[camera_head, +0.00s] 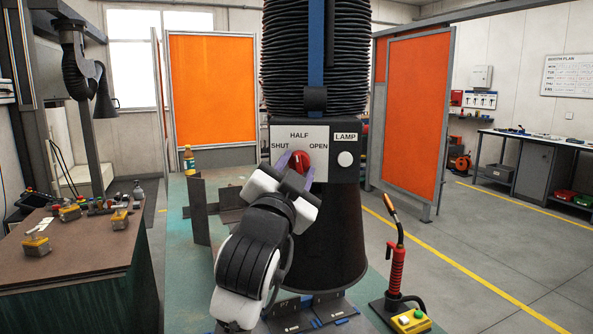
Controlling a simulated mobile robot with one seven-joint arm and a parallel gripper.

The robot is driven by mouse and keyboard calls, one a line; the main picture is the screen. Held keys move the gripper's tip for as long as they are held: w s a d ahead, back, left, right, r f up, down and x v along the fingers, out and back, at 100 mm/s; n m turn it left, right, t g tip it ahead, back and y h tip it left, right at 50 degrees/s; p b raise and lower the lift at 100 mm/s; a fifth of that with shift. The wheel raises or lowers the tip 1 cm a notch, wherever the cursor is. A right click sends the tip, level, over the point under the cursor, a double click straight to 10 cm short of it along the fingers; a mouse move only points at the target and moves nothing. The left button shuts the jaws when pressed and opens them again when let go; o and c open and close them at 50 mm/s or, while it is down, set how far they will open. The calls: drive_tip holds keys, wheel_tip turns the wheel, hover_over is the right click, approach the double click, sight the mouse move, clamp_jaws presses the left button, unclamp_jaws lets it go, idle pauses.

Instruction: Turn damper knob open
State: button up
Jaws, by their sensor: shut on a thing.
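The red damper knob (300,160) is on the front panel (283,135) of the dark extraction hood (338,240). The panel is marked SHUT on the left, HALF at the top and OPEN on the right. My gripper (296,165) is at the knob, with its purple fingers on either side of it, shut on it. My arm comes up from below and hides the knob's lower part. I cannot tell exactly which mark the knob points to. A round white lamp button (345,159) sits right of the knob under the LAMP label.
A green table (180,240) with upright metal plates (201,210) lies left of my arm. A red welding torch (396,268) stands on a base at the right. A brown bench (75,255) holds yellow clamps at the left. Orange screens stand behind.

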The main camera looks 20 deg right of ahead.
drive_tip(key=m+g, duration=0.1)
drive_tip(key=m, duration=0.1)
drive_tip(key=m+g, duration=0.1)
drive_tip(key=m, duration=0.2)
drive_tip(key=m+g, duration=0.1)
drive_tip(key=m, duration=0.1)
drive_tip(key=shift+w+a+r+m+h, duration=0.1)
drive_tip(key=shift+a+r+m+h, duration=0.1)
drive_tip(key=shift+r+m+h, duration=0.15)
drive_tip(key=shift+m+g+p, duration=0.4)
drive_tip(key=shift+m+g, duration=0.4)
drive_tip(key=shift+m, duration=1.55)
drive_tip(key=o, duration=1)
drive_tip(key=b+v, duration=0.3)
drive_tip(key=v, duration=1)
drive_tip(key=shift+s+a+r, duration=0.15)
drive_tip(key=shift+s+r, duration=0.25)
drive_tip(key=shift+r, duration=0.05)
